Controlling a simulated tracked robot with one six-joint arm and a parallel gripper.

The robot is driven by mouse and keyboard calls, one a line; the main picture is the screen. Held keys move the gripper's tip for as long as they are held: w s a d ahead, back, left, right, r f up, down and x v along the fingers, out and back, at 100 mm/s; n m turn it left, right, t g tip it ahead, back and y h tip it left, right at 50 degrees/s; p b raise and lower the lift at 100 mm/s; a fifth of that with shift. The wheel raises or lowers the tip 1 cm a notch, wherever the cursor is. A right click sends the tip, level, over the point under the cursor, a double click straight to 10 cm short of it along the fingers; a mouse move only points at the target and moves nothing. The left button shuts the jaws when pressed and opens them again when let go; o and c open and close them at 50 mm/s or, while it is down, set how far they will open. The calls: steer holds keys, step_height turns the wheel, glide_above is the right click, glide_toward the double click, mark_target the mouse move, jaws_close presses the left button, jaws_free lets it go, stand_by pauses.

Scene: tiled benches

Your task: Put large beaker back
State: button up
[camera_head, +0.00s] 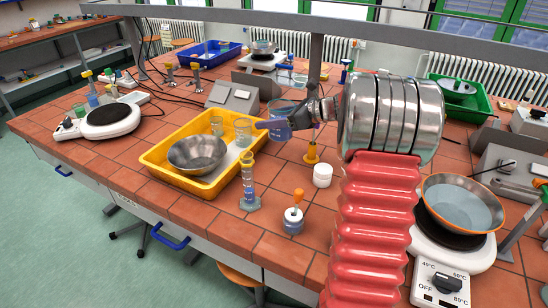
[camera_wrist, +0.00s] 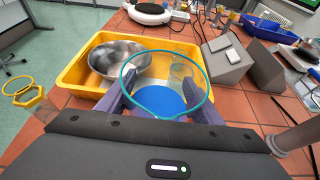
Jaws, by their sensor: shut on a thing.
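The large beaker (camera_head: 283,112) is clear glass. It is held between the purple fingers of my gripper (camera_head: 272,124), over the bench just right of the yellow tray (camera_head: 160,160). In the wrist view the beaker (camera_wrist: 165,53) shows from above with a teal rim and blue at its bottom, between both fingers of my gripper (camera_wrist: 160,102). The tray holds a metal bowl (camera_head: 197,153) at its front and two smaller beakers at its back, one on the left (camera_head: 217,125) and one on the right (camera_head: 243,132).
A graduated cylinder (camera_head: 249,182) stands at the tray's front right corner. A white jar (camera_head: 322,175) and an orange-topped bottle (camera_head: 293,217) stand to the right. Grey wedge-shaped boxes (camera_head: 234,96) stand behind. A hot plate with a bowl (camera_head: 461,204) is at right.

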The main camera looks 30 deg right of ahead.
step_height(320, 180, down, 10)
steer(key=shift+r, duration=0.1)
stand_by(0.4)
steer(key=shift+f, duration=2.1)
steer(key=o, duration=1.5)
steer(key=shift+o, duration=0.2)
steer(key=shift+f, duration=0.15)
steer(key=v, duration=1.3)
steer(key=shift+s+d, duration=0.15)
steer(key=shift+s, duration=0.3)
